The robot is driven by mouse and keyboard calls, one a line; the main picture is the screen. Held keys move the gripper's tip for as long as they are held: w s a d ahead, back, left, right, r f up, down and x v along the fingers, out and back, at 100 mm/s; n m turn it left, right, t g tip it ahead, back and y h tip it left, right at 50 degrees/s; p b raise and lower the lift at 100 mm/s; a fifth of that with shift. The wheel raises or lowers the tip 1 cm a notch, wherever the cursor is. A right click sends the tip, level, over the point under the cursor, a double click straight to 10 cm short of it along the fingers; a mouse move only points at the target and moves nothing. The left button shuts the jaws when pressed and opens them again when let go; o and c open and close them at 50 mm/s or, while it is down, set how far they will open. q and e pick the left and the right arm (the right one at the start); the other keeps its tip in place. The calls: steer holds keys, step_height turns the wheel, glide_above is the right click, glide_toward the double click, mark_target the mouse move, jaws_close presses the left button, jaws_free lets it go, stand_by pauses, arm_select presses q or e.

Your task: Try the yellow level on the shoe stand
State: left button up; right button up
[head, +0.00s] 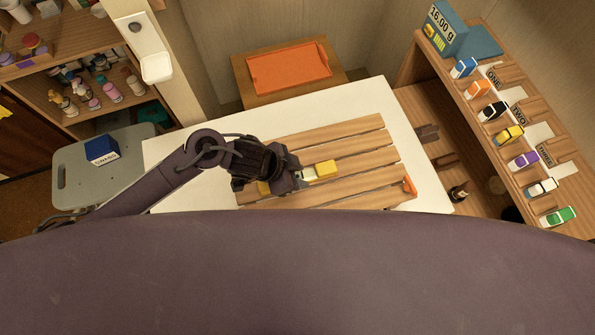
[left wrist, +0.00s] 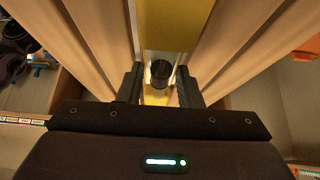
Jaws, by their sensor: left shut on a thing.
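The yellow level (head: 326,169) lies along the slats of the wooden shoe stand (head: 355,144), or just above them; I cannot tell if it touches. My left gripper (head: 302,178) is over the level's middle, shut on it. The gripper hides part of the level, and a second yellow end shows to its left. In the left wrist view the yellow level (left wrist: 174,22) runs between the two dark fingers of the left gripper (left wrist: 160,88), with a dark round part between them. My right gripper is not in view.
A white surface (head: 375,95) lies under the stand. An orange piece (head: 409,185) is at the stand's right end. An orange tray (head: 290,68) is behind. A blue box (head: 101,150) sits left.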

arm_select(q)
steer(key=shift+f, duration=0.1)
stand_by(0.8)
steer(key=o, duration=1.2)
steer(key=v, duration=0.8)
steer(key=shift+d, duration=0.1)
steer(key=shift+f, duration=0.15)
